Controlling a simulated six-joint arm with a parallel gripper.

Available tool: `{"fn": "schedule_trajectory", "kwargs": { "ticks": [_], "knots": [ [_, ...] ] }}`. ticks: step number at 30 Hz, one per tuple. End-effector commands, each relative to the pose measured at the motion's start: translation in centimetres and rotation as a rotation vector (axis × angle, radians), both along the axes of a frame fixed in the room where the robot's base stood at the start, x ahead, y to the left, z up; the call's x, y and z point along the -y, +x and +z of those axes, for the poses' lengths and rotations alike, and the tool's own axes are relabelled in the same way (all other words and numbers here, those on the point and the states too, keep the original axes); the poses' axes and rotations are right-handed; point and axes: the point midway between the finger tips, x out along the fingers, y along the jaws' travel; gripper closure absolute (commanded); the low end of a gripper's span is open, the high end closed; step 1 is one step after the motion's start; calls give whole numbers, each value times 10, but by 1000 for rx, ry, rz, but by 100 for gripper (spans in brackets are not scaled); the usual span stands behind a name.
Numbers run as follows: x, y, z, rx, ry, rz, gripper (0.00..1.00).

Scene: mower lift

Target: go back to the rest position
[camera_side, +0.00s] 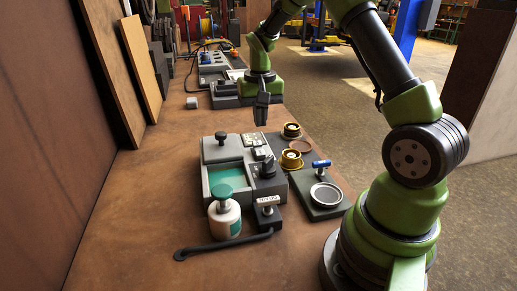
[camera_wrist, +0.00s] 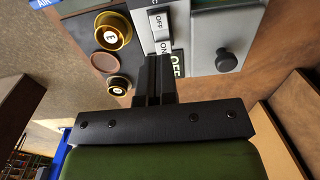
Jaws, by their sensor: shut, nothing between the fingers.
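My gripper (camera_side: 261,108) hangs from the green arm, pointing down above the far end of the grey control box (camera_side: 243,177). Its fingers are closed together with nothing between them. In the wrist view the fingers (camera_wrist: 153,80) reach over the edge of the box beside an ON/OFF switch (camera_wrist: 160,32). They partly cover a green and black OFF label (camera_wrist: 177,64). No contact between the fingers and the box can be made out.
A white bottle with a green cap (camera_side: 224,213) stands at the box's near end. A dark hooked bar (camera_side: 222,245) lies in front. The bench (camera_side: 130,215) is clear on the left.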

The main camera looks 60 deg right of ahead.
Motion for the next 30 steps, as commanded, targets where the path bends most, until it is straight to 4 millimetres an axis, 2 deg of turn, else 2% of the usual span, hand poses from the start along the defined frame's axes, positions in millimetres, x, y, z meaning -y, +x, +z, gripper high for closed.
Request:
{"fn": "schedule_trajectory", "kwargs": {
  "ticks": [7, 9, 11, 16, 21, 24, 30],
  "knots": [
    [0, 0, 1, 1, 0, 1, 100],
    [-3, 0, 7, 13, -3, 7, 100],
    [-9, -1, 17, 32, -6, 19, 100],
    [-47, -14, 71, 143, -18, 87, 100],
    [-92, -48, 122, 283, -20, 178, 100],
    [-116, -74, 142, 365, -14, 231, 100],
    [-153, -131, 162, 524, 7, 333, 100]
  ]
}}
